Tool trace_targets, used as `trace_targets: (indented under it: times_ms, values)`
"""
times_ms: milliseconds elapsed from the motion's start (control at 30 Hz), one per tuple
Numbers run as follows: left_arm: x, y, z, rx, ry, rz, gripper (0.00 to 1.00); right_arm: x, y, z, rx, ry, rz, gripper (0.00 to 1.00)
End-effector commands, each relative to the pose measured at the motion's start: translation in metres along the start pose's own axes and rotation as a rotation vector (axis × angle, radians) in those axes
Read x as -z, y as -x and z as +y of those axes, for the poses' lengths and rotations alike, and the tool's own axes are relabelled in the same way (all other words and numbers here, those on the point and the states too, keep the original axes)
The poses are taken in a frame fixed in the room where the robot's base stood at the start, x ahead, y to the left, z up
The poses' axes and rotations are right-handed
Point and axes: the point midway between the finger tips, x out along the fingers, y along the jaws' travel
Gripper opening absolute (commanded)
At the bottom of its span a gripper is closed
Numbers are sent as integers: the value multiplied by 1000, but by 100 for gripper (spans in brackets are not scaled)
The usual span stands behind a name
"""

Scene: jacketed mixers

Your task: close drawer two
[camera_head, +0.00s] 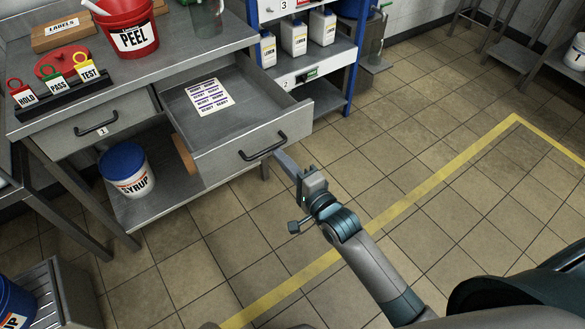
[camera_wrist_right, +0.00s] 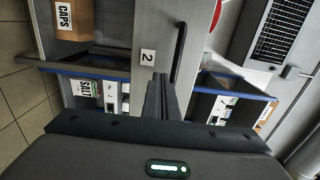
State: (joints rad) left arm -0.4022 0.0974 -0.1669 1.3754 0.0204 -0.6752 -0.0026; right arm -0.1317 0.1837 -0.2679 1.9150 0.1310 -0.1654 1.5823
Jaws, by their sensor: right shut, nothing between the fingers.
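Drawer two (camera_head: 232,150) is pulled out from the right side of the steel bench in the head view, with a sheet of printed labels (camera_head: 208,97) inside. Its dark bar handle (camera_head: 263,146) is on the front. The right wrist view shows the front with its "2" plate (camera_wrist_right: 147,57) and the handle (camera_wrist_right: 179,40). My right gripper (camera_head: 281,156) is shut and empty, its tips close to the front near the handle. Its fingers also show in the right wrist view (camera_wrist_right: 160,95). I cannot tell whether they touch the drawer. My left gripper is out of view.
Drawer one (camera_head: 100,123) is shut at the left. A syrup bucket (camera_head: 127,170) stands on the bench's lower shelf. The bench top (camera_head: 180,40) holds a red PEEL bucket (camera_head: 128,27) and tags. A blue rack (camera_head: 350,70) stands behind. The tiled floor to the right is clear.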

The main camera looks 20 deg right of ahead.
Motion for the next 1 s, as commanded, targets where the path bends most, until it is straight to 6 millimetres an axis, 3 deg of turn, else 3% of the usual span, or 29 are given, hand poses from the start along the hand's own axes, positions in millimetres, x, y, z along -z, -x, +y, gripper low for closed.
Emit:
trace_targets:
  times_ms: [233, 633, 1000]
  values:
    - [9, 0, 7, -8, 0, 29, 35, 0, -25, 0, 0, 1, 0, 0]
    - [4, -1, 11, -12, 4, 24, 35, 0, -30, 0, 0, 0, 0, 0]
    - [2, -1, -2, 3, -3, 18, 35, 0, -45, 0, 1, -1, 0, 0]
